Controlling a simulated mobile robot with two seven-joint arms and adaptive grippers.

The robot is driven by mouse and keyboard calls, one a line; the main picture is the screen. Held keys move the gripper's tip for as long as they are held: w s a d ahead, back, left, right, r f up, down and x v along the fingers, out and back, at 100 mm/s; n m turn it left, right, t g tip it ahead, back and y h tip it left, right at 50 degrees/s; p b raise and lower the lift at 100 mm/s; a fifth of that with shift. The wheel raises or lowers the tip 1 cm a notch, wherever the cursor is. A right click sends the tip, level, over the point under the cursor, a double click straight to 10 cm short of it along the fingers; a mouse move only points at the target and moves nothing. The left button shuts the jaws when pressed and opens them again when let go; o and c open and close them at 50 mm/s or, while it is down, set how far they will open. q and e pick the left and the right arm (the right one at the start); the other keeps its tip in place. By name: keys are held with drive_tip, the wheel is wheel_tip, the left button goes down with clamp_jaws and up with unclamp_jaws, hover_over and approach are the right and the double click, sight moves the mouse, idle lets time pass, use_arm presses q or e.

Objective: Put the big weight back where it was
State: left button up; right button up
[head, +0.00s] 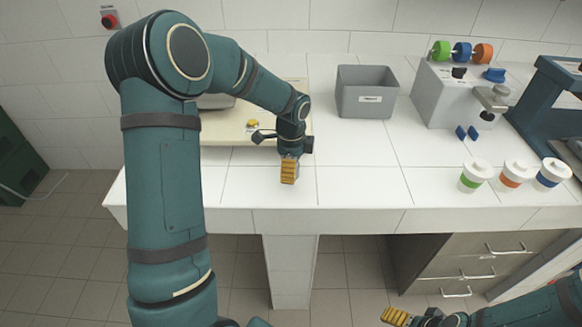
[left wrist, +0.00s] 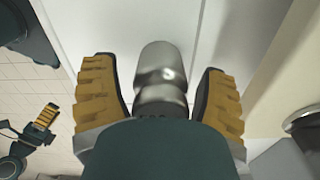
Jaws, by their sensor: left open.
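A shiny silver weight (left wrist: 160,75) with a narrowed neck shows in the left wrist view, between the two yellow ribbed fingers of my left gripper (left wrist: 160,95). The fingers are open, with a visible gap on each side of the weight. In the head view my left gripper (head: 289,171) points down at the white counter, near its front edge, and the weight is hidden there. My right gripper (head: 398,316) is low at the right in the head view, away from the counter; its opening cannot be made out.
A grey bin (head: 366,100) stands at the back. A grey machine (head: 445,98) and several lidded cups, including a green-banded one (head: 475,177), are at right. Counter right of my gripper is clear.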

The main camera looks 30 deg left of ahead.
use_arm(q)
wheel_tip(320, 180, up, 12)
drive_tip(key=p, duration=0.2)
drive_tip(key=shift+f+p, duration=0.15)
drive_tip(key=shift+p, duration=0.15)
idle(0.3)
